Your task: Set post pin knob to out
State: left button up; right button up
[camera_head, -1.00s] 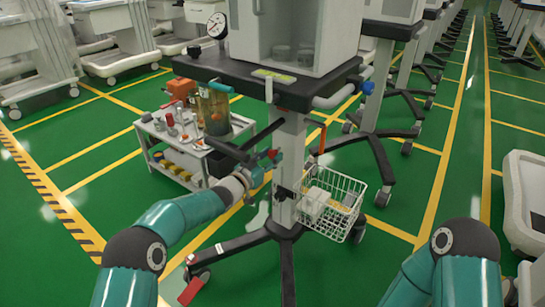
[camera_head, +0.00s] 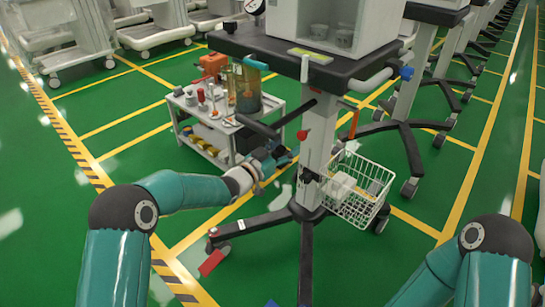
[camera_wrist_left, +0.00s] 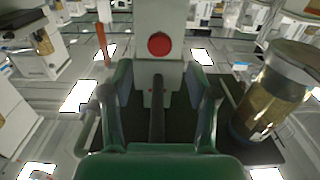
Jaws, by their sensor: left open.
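The post pin knob (camera_head: 302,135) is a small red knob on the left side of the grey cart post (camera_head: 319,140), below the dark tabletop. In the left wrist view it is a round red disc (camera_wrist_left: 159,44) facing me on the pale post. My left gripper (camera_head: 277,157) is left of and a little below the knob, apart from it. In the left wrist view its two fingers (camera_wrist_left: 158,88) are spread and nothing is between them but a dark bar behind. How far the knob sticks out is hard to tell. My right gripper is out of view; only its arm shows.
A white wire basket (camera_head: 358,195) hangs right of the post. Dark base legs (camera_head: 262,222) spread below. Open green floor lies at the left.

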pick_arm(q)
jog(key=shift+v, duration=2.75)
jog(key=s+a+f+n+g+y, duration=0.35)
jog(key=s+f, duration=0.35)
jog(key=f, duration=0.5)
jog(key=s+a+f+n+g+y, duration=0.2)
jog(key=s+a+f+n, duration=0.15)
jog(key=s+f, duration=0.65)
jog(key=s+f+n+g+y, duration=0.1)
jog(key=s+f+g, duration=0.35)
jog(key=s, duration=0.65)
jog(key=s+f+n+g+y, duration=0.15)
jog(key=s+f+g, duration=0.3)
jog(key=s, duration=0.65)
notch_tip(320, 180, up, 37)
jog(key=h+p, duration=0.1)
jog(key=p, duration=3.6)
jog(key=shift+w+a+t+p, duration=0.15)
jog(key=shift+a+t+p, duration=0.25)
jog(key=shift+a+t, duration=0.05)
